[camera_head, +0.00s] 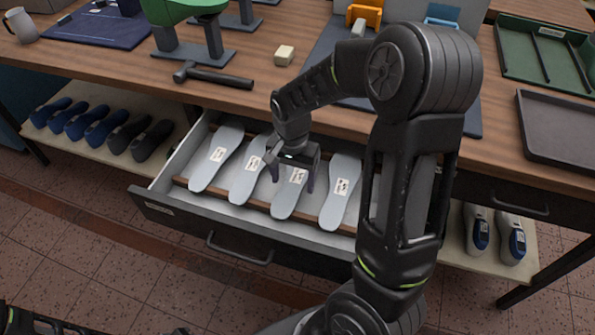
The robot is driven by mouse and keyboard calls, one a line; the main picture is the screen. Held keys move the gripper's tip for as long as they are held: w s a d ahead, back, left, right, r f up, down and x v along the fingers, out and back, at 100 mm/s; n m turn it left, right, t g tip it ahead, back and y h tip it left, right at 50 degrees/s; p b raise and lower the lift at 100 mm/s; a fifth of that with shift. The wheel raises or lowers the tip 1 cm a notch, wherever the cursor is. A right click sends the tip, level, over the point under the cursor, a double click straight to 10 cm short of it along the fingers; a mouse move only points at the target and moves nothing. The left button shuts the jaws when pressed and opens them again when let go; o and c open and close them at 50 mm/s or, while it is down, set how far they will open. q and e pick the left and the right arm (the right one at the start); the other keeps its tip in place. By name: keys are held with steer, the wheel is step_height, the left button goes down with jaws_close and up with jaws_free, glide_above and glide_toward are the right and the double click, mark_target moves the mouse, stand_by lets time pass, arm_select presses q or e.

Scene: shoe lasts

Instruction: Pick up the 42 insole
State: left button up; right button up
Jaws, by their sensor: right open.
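Several grey insoles lie side by side in an open drawer (190,213), each with a small white label whose number is too small to read, so I cannot tell which is the 42. The leftmost insole (212,168) and the second insole (246,182) show almost fully. The third insole (285,205) is partly covered by my right gripper (293,182). The rightmost insole (336,207) lies near my right arm. My right gripper is open and empty, pointing down with its fingers around the third insole's label area; whether it touches the insole is unclear. My left gripper is not in view.
The wooden table (110,65) above holds a hammer (215,76), a small pale block (284,55), a green shoe last on a stand (186,12) and a dark tray (560,130). Blue and black lasts (103,127) stand on a low shelf. My right arm covers the drawer's right end.

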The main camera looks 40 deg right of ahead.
mark_target(291, 184)
steer(key=shift+f, duration=0.25)
stand_by(0.5)
steer(key=c, duration=1.4)
steer(key=shift+r, duration=0.2)
steer(key=shift+r, duration=0.5)
steer(key=r, duration=0.2)
steer(key=shift+w+a+r, duration=0.15)
steer(key=shift+w+r, duration=0.1)
steer(key=shift+r, duration=0.1)
steer(key=w+a, duration=0.3)
steer(key=w, duration=0.1)
steer(key=w+a, duration=0.3)
steer(key=w, duration=0.2)
steer(key=w+a+b, duration=0.1)
steer(key=w+a, duration=0.3)
steer(key=w, duration=0.1)
steer(key=shift+w, duration=0.15)
